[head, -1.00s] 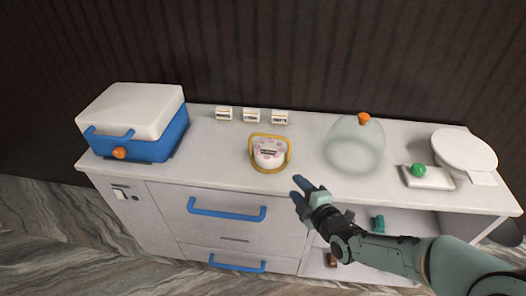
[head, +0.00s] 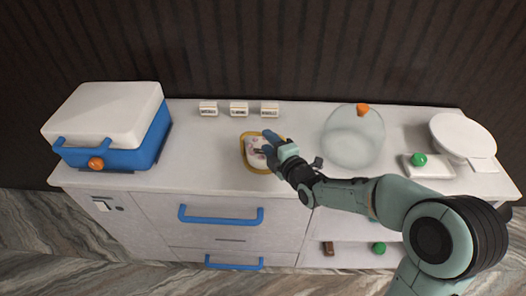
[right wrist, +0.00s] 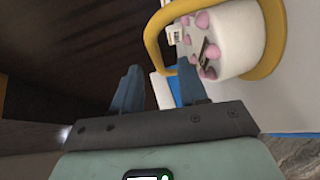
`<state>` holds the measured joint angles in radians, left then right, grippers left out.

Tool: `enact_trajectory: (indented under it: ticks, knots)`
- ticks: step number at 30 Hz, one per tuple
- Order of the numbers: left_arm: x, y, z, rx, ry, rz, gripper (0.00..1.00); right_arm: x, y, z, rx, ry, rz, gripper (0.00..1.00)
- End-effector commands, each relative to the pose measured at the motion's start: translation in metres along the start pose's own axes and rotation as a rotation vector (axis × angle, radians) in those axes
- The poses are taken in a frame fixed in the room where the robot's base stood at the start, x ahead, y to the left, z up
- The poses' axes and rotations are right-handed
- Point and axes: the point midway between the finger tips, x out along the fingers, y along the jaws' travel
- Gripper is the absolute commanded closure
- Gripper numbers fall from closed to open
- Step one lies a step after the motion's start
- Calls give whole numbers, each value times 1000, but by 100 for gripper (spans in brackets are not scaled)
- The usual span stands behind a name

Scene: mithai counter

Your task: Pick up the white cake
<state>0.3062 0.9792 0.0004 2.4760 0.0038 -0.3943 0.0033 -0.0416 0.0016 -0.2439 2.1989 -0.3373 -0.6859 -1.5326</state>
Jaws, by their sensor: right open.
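The white cake (right wrist: 233,38) has pink blobs on top and small labels. It sits inside a yellow hoop-like holder (right wrist: 272,42) on the counter. In the head view the cake (head: 254,156) is partly hidden by my right gripper (head: 266,145). My right gripper is open and empty, with blue fingers over the right side of the cake. In the right wrist view the fingers (right wrist: 160,85) are apart and the cake lies beyond them to the upper right; no contact is clear. My left gripper is not in view.
A blue and white cooler box (head: 110,130) stands at the left of the counter (head: 200,175). Small label blocks (head: 239,109) line the back. A clear dome (head: 352,140) and a white scale (head: 460,135) stand to the right. A dark striped wall is behind.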

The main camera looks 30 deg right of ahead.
Motion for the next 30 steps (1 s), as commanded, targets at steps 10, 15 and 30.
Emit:
enact_trajectory:
  ticks: [10,15,30]
  knots:
    - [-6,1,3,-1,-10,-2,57,46,2,-1,0,0,-1,57]
    - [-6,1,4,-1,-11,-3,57,50,2,-1,0,0,-1,57]
    - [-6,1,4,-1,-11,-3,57,50,2,-1,0,0,0,100]
